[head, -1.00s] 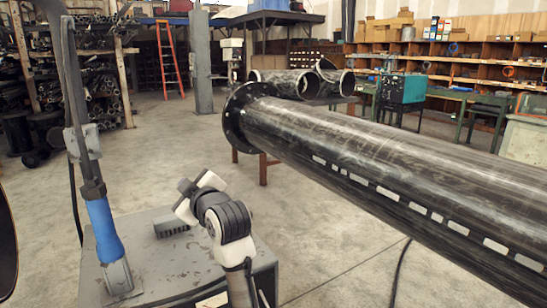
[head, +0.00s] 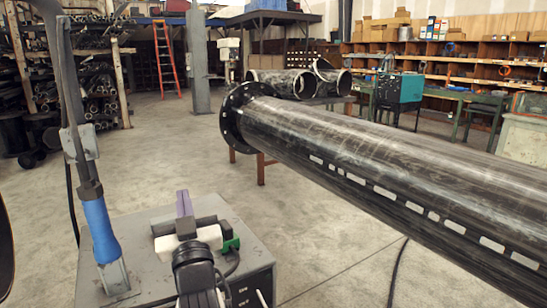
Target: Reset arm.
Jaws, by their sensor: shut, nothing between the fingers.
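My gripper (head: 184,205) is at the lower left of the head view, seen from behind over the grey cabinet top. Its narrow purple and grey end points away from me, with a white body and a green part at the right side. It is shut and holds nothing. The black flanged pipe (head: 370,165) runs from the middle to the right edge, with its round bolt flange (head: 232,118) at the left end. My gripper is apart from the pipe, to the lower left of the flange.
The grey cabinet (head: 235,225) stands below my gripper. A grey post with a blue sleeve (head: 101,230) rises at its left. Short pipes (head: 290,82), a teal machine (head: 400,88) and an orange ladder (head: 167,62) stand farther back. Open floor lies left of the flange.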

